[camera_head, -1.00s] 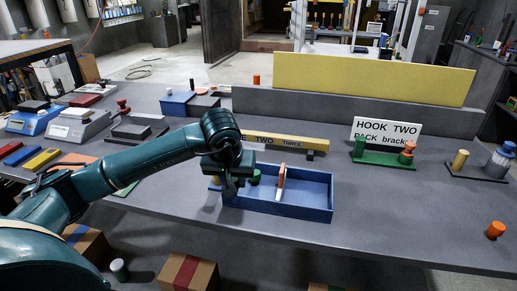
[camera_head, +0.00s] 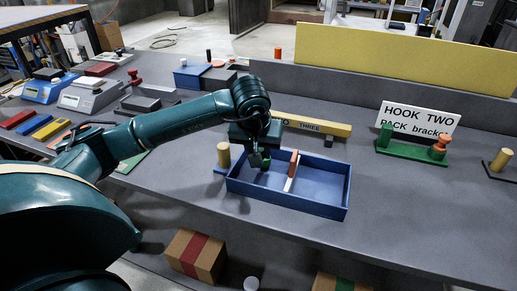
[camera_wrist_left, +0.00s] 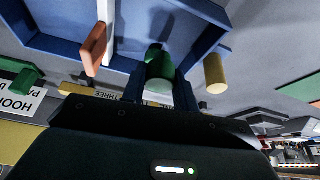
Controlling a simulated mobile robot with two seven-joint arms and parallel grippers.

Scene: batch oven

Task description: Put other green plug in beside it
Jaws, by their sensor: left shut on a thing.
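The blue tray (camera_head: 300,200) lies on the grey bench, split by an upright divider (camera_head: 291,172) with a white face and an orange end. My left gripper (camera_head: 260,161) points down over the left compartment, near its back wall. It is shut on a green plug (camera_head: 265,167), which shows between the fingers in the left wrist view (camera_wrist_left: 160,70). The green there has a darker far part, and I cannot tell whether that is a second plug. The gripper hides part of the compartment. My right gripper is out of view.
A yellow cylinder (camera_head: 224,155) stands just outside the tray's left end. A yellow bar (camera_head: 320,125) marked THREE lies behind. A green stand (camera_head: 410,149) with an orange piece is at right, before a HOOK TWO sign (camera_head: 420,120). The right compartment looks empty.

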